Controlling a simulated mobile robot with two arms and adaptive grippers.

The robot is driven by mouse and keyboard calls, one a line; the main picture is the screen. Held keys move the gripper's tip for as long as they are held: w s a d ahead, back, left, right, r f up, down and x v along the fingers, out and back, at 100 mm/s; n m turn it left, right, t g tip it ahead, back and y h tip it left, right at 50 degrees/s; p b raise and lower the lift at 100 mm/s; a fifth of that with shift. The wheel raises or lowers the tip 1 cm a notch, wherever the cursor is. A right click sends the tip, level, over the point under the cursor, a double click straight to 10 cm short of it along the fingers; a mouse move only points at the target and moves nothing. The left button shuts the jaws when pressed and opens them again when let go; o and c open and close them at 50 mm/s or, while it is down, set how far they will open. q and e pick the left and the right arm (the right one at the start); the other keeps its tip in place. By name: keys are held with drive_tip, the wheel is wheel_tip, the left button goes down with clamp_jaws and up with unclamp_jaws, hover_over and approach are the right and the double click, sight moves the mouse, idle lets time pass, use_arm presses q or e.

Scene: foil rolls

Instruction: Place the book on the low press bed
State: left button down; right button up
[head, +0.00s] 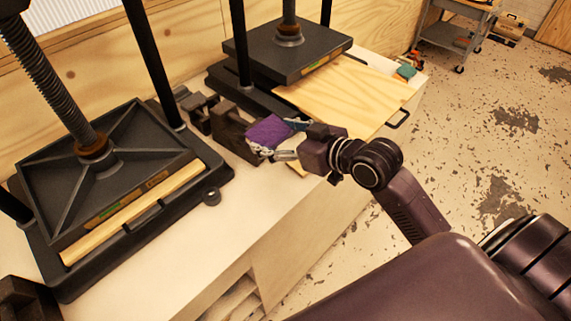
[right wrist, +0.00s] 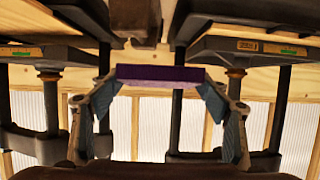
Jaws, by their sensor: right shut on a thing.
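The purple book (head: 267,131) is in my right gripper (head: 282,142), above the bench between two black presses. The book also shows in the right wrist view (right wrist: 160,73), spanning between the blue finger pads of my right gripper (right wrist: 160,86), which is shut on it. The left press (head: 105,185) has a pale wooden strip (head: 135,212) along its front, beneath the dark plate. The right press (head: 285,48) has a wooden board (head: 345,92) jutting out from under its plate. I cannot tell which bed is the low one. My left gripper is not in view.
Dark blocks (head: 232,125) stand on the bench between the presses, close behind the book. Black posts rise from both presses. The pale bench top (head: 225,215) is bare in front. A small green item (head: 406,71) lies at the far bench end. A cart (head: 450,35) stands beyond.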

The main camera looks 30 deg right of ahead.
drive_tip(key=shift+w+a+f, duration=0.1)
drive_tip(key=shift+w+f, duration=0.05)
drive_tip(key=shift+w, duration=0.05)
hover_over(277, 191)
wheel_tip(277, 191, down, 15)
drive_tip(key=shift+w+f+p, duration=0.1)
drive_tip(key=shift+p, duration=0.35)
drive_tip(key=shift+f, duration=2.15)
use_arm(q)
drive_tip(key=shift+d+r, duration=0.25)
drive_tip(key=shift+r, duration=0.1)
use_arm(e)
drive_tip(key=shift+f, duration=0.1)
drive_tip(key=shift+f+b, duration=0.1)
drive_tip(key=shift+b, duration=0.25)
drive_tip(key=o, duration=1.2)
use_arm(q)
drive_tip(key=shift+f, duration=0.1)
